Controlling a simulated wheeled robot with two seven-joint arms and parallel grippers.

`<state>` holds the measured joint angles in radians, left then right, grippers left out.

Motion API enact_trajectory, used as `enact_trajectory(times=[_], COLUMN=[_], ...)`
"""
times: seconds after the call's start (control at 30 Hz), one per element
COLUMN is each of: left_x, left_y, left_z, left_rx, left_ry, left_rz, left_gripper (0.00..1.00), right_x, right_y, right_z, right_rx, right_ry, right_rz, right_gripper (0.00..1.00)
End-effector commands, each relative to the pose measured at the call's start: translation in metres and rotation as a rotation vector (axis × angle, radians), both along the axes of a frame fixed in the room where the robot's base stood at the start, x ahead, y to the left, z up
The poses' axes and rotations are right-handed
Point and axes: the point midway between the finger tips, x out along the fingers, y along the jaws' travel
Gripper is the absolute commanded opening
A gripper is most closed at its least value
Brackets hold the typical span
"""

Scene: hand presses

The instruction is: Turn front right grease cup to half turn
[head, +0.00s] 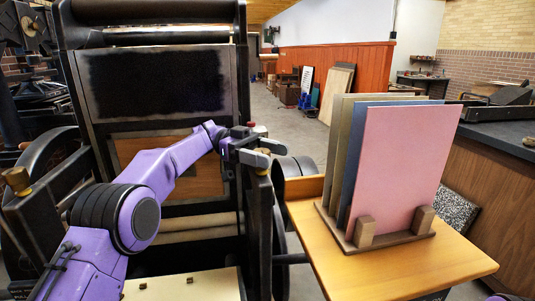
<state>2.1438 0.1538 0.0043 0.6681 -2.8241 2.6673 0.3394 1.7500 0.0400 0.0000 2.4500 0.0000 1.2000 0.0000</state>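A black hand press (245,215) fills the left half of the head view. A brass grease cup (17,180) tops its left front post. My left gripper (276,154) is over the top of the right front post, with its two grey fingers pointing right and a gap between them. Just below the fingers a small brass-coloured part (261,171) shows, likely the front right grease cup; the fingers hide most of it. I see nothing held between them. A small reddish-white knob (259,130) shows behind the gripper. My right gripper is not in view.
A wooden table (400,275) stands right of the press, bearing a rack (387,240) of upright boards, the front one pink (400,165). A dark-topped counter (505,145) is at the far right. Open floor (295,125) lies behind.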

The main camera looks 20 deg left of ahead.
Motion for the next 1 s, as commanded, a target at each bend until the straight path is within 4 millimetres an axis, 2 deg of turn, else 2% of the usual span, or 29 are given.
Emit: enact_trajectory(times=[0.27, 0.43, 0.5, 0.7, 0.8, 1.0], left_x=[0.0, -0.002, -0.014, -0.052, -0.075, -0.118], left_y=[0.0, -0.001, -0.004, -0.013, -0.019, -0.03], left_z=[0.004, 0.036, 0.044, 0.09, 0.097, 0.119], left_rx=[0.001, 0.001, 0.0, 0.0, 0.0, 0.0], left_ry=[0.0, -0.004, -0.003, -0.005, -0.002, -0.002], left_rz=[0.0, -0.001, -0.001, 0.0, 0.0, 0.0], left_gripper=[0.68, 0.68, 0.68, 0.68, 0.68, 0.68], right_x=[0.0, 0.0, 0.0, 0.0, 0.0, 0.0], right_y=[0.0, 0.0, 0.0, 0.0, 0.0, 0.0], right_z=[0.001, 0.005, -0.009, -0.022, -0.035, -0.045], right_rx=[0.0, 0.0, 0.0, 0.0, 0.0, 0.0], right_ry=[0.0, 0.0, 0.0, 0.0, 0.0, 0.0], right_rz=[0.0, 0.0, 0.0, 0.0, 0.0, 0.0], right_gripper=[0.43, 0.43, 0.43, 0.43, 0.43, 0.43])
